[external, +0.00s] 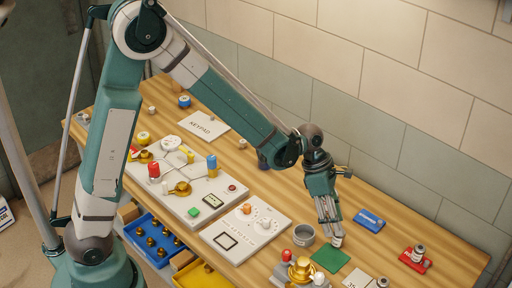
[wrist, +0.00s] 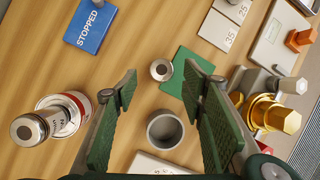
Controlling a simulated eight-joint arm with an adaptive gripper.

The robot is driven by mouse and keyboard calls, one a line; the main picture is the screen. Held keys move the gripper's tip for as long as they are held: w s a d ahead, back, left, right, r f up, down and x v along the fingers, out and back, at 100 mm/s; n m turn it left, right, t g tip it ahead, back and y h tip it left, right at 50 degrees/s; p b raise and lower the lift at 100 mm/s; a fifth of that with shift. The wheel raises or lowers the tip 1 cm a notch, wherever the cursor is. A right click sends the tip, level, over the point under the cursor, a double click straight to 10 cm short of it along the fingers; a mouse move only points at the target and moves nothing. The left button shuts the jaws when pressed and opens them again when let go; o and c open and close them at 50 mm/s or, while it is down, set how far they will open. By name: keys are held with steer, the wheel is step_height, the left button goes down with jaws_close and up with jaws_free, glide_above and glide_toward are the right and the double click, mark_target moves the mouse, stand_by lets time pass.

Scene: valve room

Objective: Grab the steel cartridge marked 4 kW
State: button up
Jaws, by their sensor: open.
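No 4 kW marking is legible on any cartridge. A small steel cylinder (wrist: 161,70) stands on the wood by the green square, seen end-on between my finger pads in the wrist view; it also shows under my gripper in the external view (external: 337,241). My gripper (wrist: 160,86) is open, pointing down above the bench (external: 331,233). Whether its fingers touch the small cylinder cannot be told.
A steel cup (wrist: 165,130) stands close beside my fingers. A green square (external: 330,259) and a gold valve (wrist: 272,115) are nearby. A blue STOPPED card (wrist: 90,27) and a white card numbered 25 and 35 (wrist: 219,30) lie further off. Bare wood separates the cards.

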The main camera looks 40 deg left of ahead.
mark_target(338, 238)
steer(key=shift+f, duration=0.15)
steer(key=shift+x, duration=2.6)
steer(key=shift+s+d, duration=0.1)
steer(key=shift+s, duration=0.05)
steer(key=c, duration=1.1)
